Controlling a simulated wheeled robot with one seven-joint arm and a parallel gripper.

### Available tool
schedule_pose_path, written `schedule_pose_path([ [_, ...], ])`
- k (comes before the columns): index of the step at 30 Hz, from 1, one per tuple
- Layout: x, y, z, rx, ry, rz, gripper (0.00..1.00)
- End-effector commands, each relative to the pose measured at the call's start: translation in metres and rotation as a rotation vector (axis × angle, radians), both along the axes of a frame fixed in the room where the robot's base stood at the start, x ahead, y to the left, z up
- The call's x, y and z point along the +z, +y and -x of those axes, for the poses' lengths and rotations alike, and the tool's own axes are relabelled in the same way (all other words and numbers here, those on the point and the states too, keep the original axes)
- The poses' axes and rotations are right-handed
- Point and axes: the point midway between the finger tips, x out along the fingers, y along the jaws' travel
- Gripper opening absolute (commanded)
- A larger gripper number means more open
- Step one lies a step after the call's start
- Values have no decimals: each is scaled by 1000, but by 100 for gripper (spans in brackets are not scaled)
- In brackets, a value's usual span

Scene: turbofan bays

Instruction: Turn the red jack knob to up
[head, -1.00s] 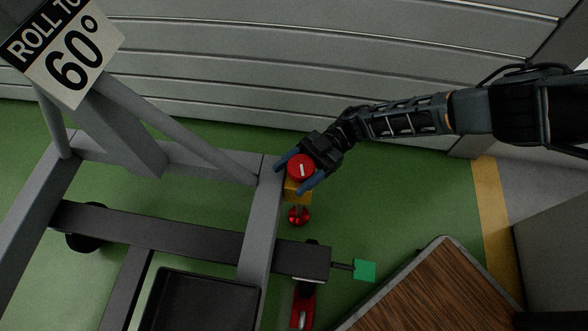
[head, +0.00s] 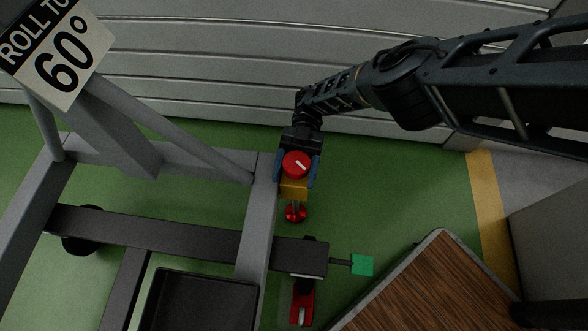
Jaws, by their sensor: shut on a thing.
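The red jack knob (head: 296,164) is a round red disc with a white pointer line, on top of a yellow block (head: 294,188) beside the grey frame. The white line slants from upper left to lower right. My gripper (head: 297,170) reaches in from above in the head view, with one blue finger on each side of the knob, and is shut on it. A smaller red round part (head: 296,213) shows just below the yellow block.
The grey stand frame (head: 262,215) runs along the left, with a "ROLL TO 60°" sign (head: 62,62) and a black tray (head: 200,300). A green square tab (head: 362,265), a red piece (head: 302,305) and a wood-topped table (head: 430,285) are at lower right. Green floor (head: 390,190) is open to the right.

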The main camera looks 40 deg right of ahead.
Motion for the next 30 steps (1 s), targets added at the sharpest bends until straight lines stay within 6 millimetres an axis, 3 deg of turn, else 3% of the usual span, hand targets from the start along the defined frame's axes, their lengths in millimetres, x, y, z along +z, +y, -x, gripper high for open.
schedule_pose_path([
  [16,0,-1,-2,11,-5,4,39],
  [17,0,-1,-2,11,-5,4,72],
  [18,0,-1,-1,11,-4,3,76],
  [23,0,-1,-1,12,-3,2,90],
  [30,0,-1,0,14,-1,2,90],
])
